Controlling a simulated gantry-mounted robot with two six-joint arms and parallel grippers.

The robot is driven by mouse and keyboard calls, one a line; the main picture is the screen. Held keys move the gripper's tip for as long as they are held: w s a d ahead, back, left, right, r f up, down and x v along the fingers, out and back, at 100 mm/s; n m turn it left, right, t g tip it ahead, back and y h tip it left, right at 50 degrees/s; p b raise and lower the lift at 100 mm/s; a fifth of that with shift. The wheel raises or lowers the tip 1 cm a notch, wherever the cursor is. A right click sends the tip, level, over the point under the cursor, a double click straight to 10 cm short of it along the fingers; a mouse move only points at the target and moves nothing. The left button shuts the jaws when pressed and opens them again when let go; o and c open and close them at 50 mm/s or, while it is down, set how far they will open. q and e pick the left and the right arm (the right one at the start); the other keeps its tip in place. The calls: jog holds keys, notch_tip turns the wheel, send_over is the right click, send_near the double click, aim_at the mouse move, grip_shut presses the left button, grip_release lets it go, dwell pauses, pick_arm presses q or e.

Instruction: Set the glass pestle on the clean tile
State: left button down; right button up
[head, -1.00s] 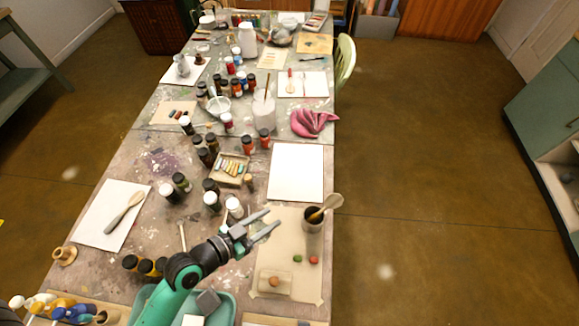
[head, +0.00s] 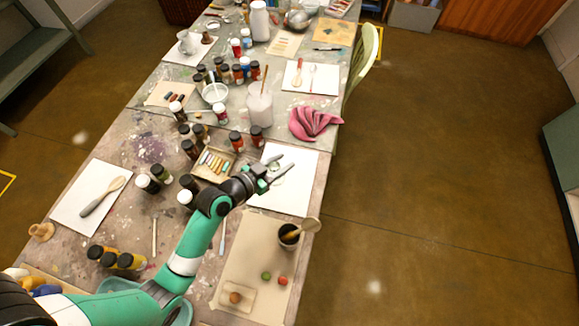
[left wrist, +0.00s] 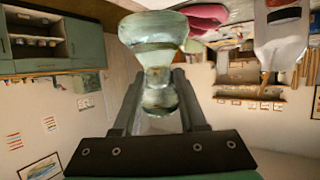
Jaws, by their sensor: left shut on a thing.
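My left gripper (head: 277,170) is in front of the plain white tile (head: 299,196) in the head view, over its upper left part. In the left wrist view the glass pestle (left wrist: 155,58) is pale, clear and greenish, with a broad end, a narrow waist and a rounded knob. The two fingers are shut on it around the knob end, and the broad end points away from the gripper. In the head view the pestle (head: 277,176) is small and hard to make out against the tile. I cannot tell whether it touches the tile. My right gripper is not in view.
Several pigment bottles (head: 190,149) and a box of coloured sticks (head: 214,163) stand left of the tile. A pink cloth (head: 313,123) lies beyond it. A dark cup with a wooden spoon (head: 289,236) stands nearer. Most of the tile's right side is bare.

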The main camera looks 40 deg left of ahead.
pick_arm(q)
jog(key=w+f+b, duration=0.1)
jog(key=w+f, duration=0.1)
jog(key=w+a+f+b, duration=0.1)
jog(key=w+f, duration=0.1)
jog(key=f, duration=0.1)
jog(key=shift+w+a+f+b, duration=0.1)
jog(key=shift+a+f+b, duration=0.05)
jog(key=shift+b, duration=0.15)
jog(key=shift+w+a, duration=0.1)
jog(key=shift+w, duration=0.1)
jog(key=f, duration=0.1)
jog(key=f+b, duration=0.2)
jog(key=f, duration=0.1)
jog(key=shift+w+a, duration=0.1)
jog(key=shift+w, duration=0.15)
jog(key=shift+r, duration=0.1)
jog(key=shift+f+b, duration=0.2)
jog(key=shift+b, duration=0.1)
jog(key=shift+c, duration=2.3)
grip_release()
